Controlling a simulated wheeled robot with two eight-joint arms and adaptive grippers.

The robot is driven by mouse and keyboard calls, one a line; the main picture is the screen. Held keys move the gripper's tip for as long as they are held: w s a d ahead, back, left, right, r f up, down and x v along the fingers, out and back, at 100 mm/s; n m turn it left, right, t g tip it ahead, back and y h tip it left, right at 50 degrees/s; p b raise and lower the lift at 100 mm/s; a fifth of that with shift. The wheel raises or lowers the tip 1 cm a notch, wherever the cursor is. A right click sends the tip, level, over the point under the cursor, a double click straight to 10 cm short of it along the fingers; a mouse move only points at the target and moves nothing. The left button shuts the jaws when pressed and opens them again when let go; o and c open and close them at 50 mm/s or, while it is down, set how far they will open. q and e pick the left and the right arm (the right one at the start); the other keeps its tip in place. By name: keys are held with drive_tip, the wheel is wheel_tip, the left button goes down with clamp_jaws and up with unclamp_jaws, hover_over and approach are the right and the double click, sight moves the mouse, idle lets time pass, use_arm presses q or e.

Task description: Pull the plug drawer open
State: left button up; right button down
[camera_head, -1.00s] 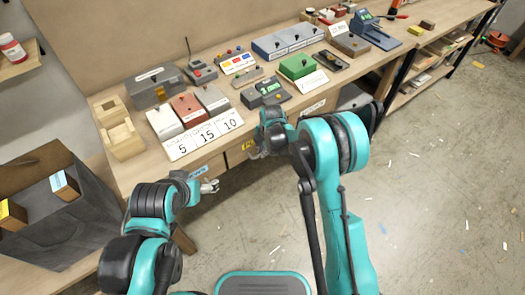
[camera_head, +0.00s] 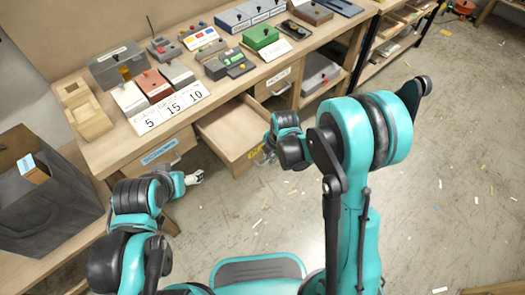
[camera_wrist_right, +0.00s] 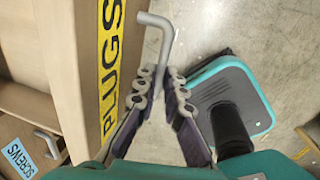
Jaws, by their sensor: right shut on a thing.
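The plug drawer (camera_head: 232,127) stands pulled out from under the workbench, and its visible inside looks bare. Its front with a yellow PLUGS label (camera_wrist_right: 110,62) shows in the right wrist view. My right gripper (camera_wrist_right: 159,84) is shut on the drawer's grey bar handle (camera_wrist_right: 163,38). In the head view the right gripper (camera_head: 265,157) is at the drawer front, partly hidden by my right arm. My left gripper (camera_head: 195,177) hangs in front of the bench, left of the open drawer, apart from it; its fingers are too small to read.
A closed drawer with a blue SCREWS label (camera_wrist_right: 20,158) lies left of the plug drawer. Another closed drawer (camera_head: 273,82) is to its right. The workbench (camera_head: 105,145) holds boxes, number cards (camera_head: 172,108) and devices. The floor (camera_head: 440,180) at right is open, with small scraps.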

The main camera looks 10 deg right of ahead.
drive_tip(key=shift+s+d, duration=0.45)
drive_tip(key=shift+s, duration=0.2)
drive_tip(key=shift+s+d, duration=0.45)
drive_tip(key=shift+s, duration=0.15)
drive_tip(key=c, duration=1.6)
unclamp_jaws()
drive_tip(key=shift+r, duration=0.1)
wheel_tip(320, 180, up, 12)
drive_tip(key=s+d, duration=0.1)
drive_tip(key=shift+s+d+f, duration=0.2)
drive_tip(key=shift+s, duration=0.2)
